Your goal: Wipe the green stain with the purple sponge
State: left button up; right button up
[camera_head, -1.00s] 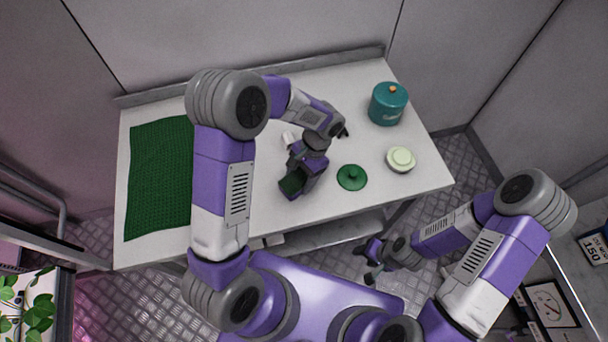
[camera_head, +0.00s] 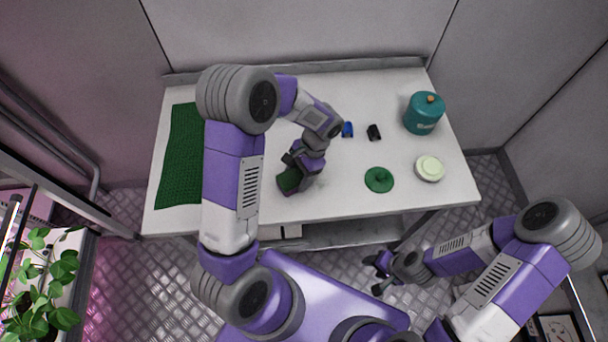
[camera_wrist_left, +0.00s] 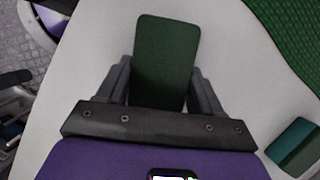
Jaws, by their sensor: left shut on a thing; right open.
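My left gripper (camera_head: 289,178) is shut on a flat pad with a dark green face (camera_wrist_left: 166,60), low over the front middle of the white table (camera_head: 330,205). The pad also shows in the head view (camera_head: 288,181). I cannot make out a green stain; the tabletop under the left arm and pad is partly hidden. My right gripper (camera_head: 383,272) is open and empty, in front of the table's right part.
A dark green mat (camera_head: 182,155) covers the table's left part. A green lid (camera_head: 379,180), a pale round container (camera_head: 429,168), a teal pot (camera_head: 424,113), and small blue (camera_head: 347,129) and black (camera_head: 374,132) items stand right. A teal-green block (camera_wrist_left: 295,145) lies near the gripper.

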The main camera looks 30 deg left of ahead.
aim_at(291, 177)
pick_arm(q)
jog(key=shift+s+a+r, duration=0.2)
jog(key=shift+a, duration=0.1)
jog(key=shift+r+p, duration=0.6)
jog(key=shift+r, duration=0.25)
notch_tip(291, 177, up, 2)
jog(key=shift+p, duration=0.9)
jog(key=shift+r+p, duration=1.55)
jog(key=shift+r, duration=0.4)
